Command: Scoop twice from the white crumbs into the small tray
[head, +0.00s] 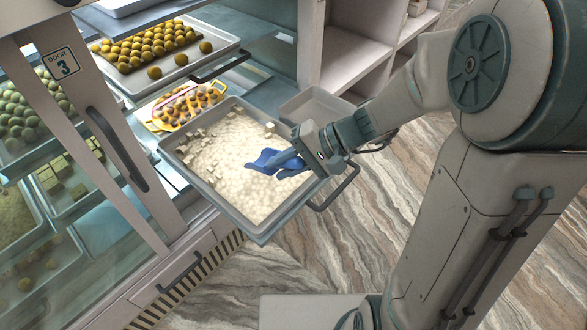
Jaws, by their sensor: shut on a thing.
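The white crumbs (222,166) fill a large metal tray (264,232) that juts out from the counter, with pale cubes along its left and far sides. My gripper (303,150) is over the right part of this tray, shut on a blue scoop (272,161). The scoop is low over the crumbs; I cannot tell whether it touches them or holds any. A small, pale, empty-looking tray (298,104) lies behind the crumb tray, partly hidden by my arm. The gripper's fingertips are hard to make out.
A yellow-edged tray of round sweets (157,125) lies beyond the crumb tray. A shelf tray of yellow balls (228,42) is above it. A glass door (95,125) marked 3 stands open at left. Pale shelves (352,60) stand behind. Marble floor is clear in front.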

